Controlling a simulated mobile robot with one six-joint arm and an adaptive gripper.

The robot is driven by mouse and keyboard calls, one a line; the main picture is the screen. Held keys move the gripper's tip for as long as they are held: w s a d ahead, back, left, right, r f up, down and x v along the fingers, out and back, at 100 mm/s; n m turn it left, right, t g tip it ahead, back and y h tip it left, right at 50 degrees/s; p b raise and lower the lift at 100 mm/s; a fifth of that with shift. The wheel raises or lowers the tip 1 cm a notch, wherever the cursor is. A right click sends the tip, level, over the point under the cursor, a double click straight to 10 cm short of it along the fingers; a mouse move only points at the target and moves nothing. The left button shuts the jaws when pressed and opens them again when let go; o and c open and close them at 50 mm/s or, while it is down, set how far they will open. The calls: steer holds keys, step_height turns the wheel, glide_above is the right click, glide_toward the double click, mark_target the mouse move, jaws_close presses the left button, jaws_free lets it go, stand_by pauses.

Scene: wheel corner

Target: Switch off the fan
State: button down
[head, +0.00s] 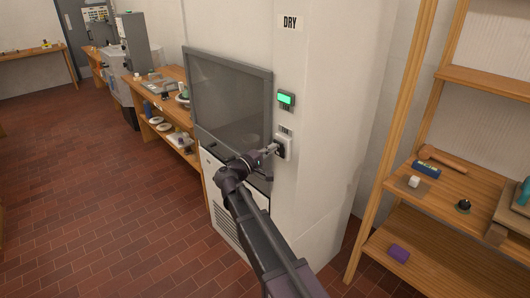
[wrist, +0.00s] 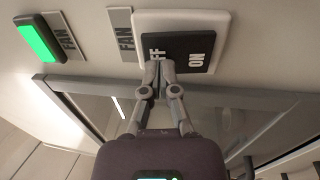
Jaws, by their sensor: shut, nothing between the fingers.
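The fan switch (head: 286,142) is on the pale wall column, right of the dark glass panel. In the wrist view it is a black rocker (wrist: 188,48) in a white plate (wrist: 218,24), marked ON at right and OFF at left, with a FAN label beside it. My gripper (head: 274,148) is shut and empty, its fingertips (wrist: 160,62) at the OFF half, partly covering its lettering. They look to be touching it or very close. A green indicator (head: 286,98) above the switch is lit; in the wrist view the indicator (wrist: 38,38) also has a FAN label.
The dark glass panel (head: 228,95) of a cabinet stands close left of my gripper. A wooden shelf (head: 440,190) with small objects is at right, and a wooden bench (head: 160,100) is at left. The brick floor (head: 100,200) at left is clear. A DRY sign (head: 290,23) is higher up.

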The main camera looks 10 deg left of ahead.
steer(key=shift+w+d, duration=0.1)
steer(key=shift+d, duration=0.05)
stand_by(0.3)
stand_by(0.4)
steer(key=s+a+r+p, duration=0.2)
steer(key=s+a, duration=0.7)
steer(key=s, duration=0.1)
steer(key=shift+s+a+p, duration=0.15)
steer(key=shift+a+p, duration=0.05)
steer(key=shift+p, duration=0.1)
steer(key=shift+d+r, duration=0.1)
